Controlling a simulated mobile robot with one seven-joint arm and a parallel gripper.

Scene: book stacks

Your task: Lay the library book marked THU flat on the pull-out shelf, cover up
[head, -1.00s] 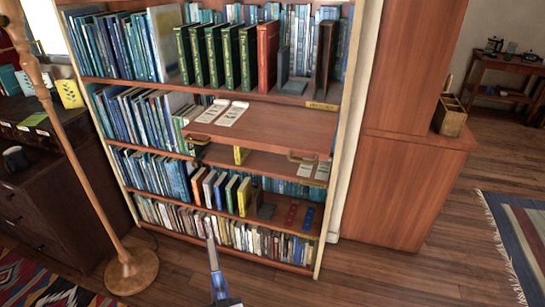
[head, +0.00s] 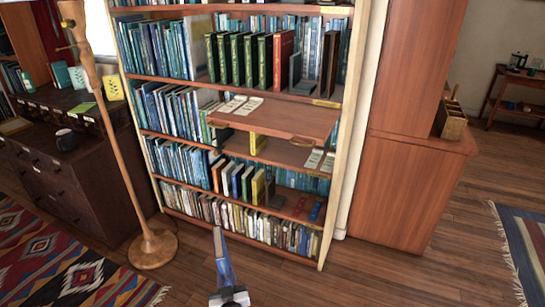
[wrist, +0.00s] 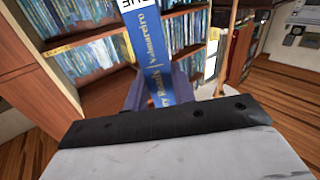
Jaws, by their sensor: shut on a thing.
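My gripper (head: 229,291) is shut on a blue book (head: 223,258), which stands up from it in front of the bookcase, well below and apart from the pull-out shelf. In the wrist view the blue spine (wrist: 152,52) rises between my dark fingers (wrist: 160,88). Its white label (wrist: 131,5) is cut by the top edge; the letters I see look like "UE", so I cannot confirm THU. The pull-out shelf (head: 285,118) is a brown board sticking out of the bookcase, with metal handles at its front.
A row of green and red books (head: 283,60) stands on the shelf above. Coloured books (head: 240,182) stand on a lower shelf. A floor lamp (head: 150,248) and dark cabinet (head: 60,185) are left; a wooden cabinet (head: 405,190) is right. Floor before the bookcase is clear.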

